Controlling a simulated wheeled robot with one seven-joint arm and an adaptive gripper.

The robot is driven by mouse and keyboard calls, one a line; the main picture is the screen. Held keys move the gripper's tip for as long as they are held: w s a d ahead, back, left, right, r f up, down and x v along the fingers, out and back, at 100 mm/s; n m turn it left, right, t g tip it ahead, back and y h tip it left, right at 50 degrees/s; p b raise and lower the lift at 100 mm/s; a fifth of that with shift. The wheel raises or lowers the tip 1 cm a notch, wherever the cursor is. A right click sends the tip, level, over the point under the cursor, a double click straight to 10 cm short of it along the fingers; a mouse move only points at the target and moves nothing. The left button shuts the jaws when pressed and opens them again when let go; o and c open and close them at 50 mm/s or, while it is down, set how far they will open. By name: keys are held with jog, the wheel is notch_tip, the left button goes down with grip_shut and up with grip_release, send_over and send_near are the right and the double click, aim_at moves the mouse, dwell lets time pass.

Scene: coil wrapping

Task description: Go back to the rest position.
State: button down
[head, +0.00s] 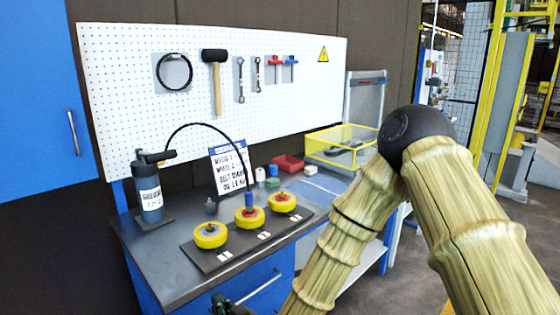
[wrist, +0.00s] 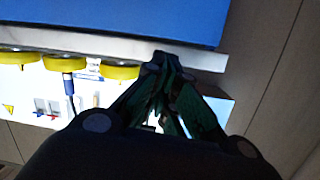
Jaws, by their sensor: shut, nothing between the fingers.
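My gripper (head: 230,306) shows only partly at the bottom edge of the head view, in front of the workbench. In the wrist view its dark fingers (wrist: 164,62) meet at the tips, shut with nothing between them. My arm in its greenish sleeve fills the right of the head view. On the bench (head: 165,272), three yellow coils, the left coil (head: 210,235), the middle coil (head: 249,216) and the right coil (head: 282,202), sit on a dark board (head: 232,256). The coils also show upside down at the left of the wrist view. The gripper is apart from them.
A dark pump bottle (head: 150,198) with a curved black hose stands at the bench's left. A sign (head: 229,168), a red bin (head: 288,164) and a yellow-framed case (head: 340,142) stand behind. A pegboard (head: 130,95) with tools rises above. Open floor lies right of the bench.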

jog(key=s+d+f+m+g+h, duration=0.1)
jog(key=s+d+f+g+h, duration=0.1)
jog(key=s+d+f, duration=0.35)
jog(key=s+d+f+m+g+h, duration=0.1)
jog(key=s+d+f+g, duration=0.1)
jog(key=d+f, duration=0.55)
jog(key=s+d+f+m+g+h, duration=0.15)
jog(key=s+d+f, duration=0.25)
jog(key=f, duration=0.5)
jog(key=s+d+f+m+g+h, duration=0.1)
jog(key=s+d+f+g+h, duration=0.1)
jog(key=s+d, duration=0.8)
jog(key=s+d+f+m+g+h, duration=0.2)
jog(key=s+d+f, duration=0.5)
jog(key=s+d, duration=0.4)
jog(key=shift+s+g+h, duration=0.7)
jog(key=shift+g+h, duration=0.05)
jog(key=shift+g, duration=0.5)
